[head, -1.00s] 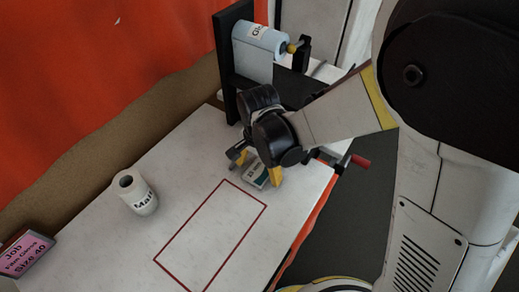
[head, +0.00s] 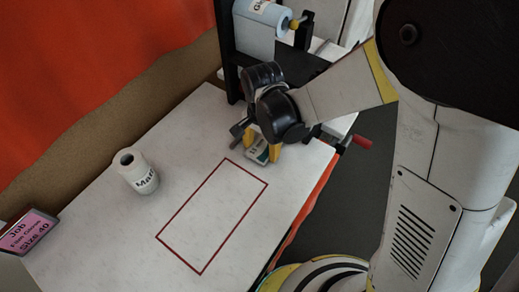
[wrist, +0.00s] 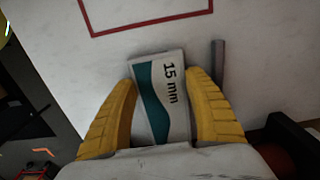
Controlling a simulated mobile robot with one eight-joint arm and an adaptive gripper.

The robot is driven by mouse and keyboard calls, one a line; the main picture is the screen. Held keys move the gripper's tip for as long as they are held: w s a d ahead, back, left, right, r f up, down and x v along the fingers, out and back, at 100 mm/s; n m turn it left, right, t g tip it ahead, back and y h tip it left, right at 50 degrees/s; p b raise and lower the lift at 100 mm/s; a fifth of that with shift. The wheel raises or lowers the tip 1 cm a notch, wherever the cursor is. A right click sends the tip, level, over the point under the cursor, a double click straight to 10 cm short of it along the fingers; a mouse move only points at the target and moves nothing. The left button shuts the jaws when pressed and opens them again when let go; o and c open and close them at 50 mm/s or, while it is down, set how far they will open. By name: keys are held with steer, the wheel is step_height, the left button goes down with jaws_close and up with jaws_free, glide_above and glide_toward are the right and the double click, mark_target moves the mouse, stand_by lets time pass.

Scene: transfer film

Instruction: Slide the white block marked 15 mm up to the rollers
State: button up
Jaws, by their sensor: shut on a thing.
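The white block marked 15 mm (wrist: 170,95), with a teal wave on its face, sits between the two yellow fingers of my gripper (wrist: 160,105) in the wrist view. My gripper is shut on it. In the head view the block (head: 259,153) shows below my gripper (head: 262,146), low at the table's far end, just beyond the red outlined rectangle (head: 212,215). I cannot tell whether it touches the table. The machine with the light blue roll (head: 258,27) stands beyond my gripper. The rollers themselves are mostly hidden behind my arm.
A white roll or bottle labelled "Matt" (head: 135,172) stands on the table's left side. A pink job card (head: 30,232) is at the left edge. A red crank handle (head: 361,142) sticks out at the right. The table (head: 95,210) is otherwise clear.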

steer(key=shift+w+d, duration=0.1)
steer(key=shift+w, duration=0.1)
steer(key=o, duration=1.3)
step_height(320, 180, up, 12)
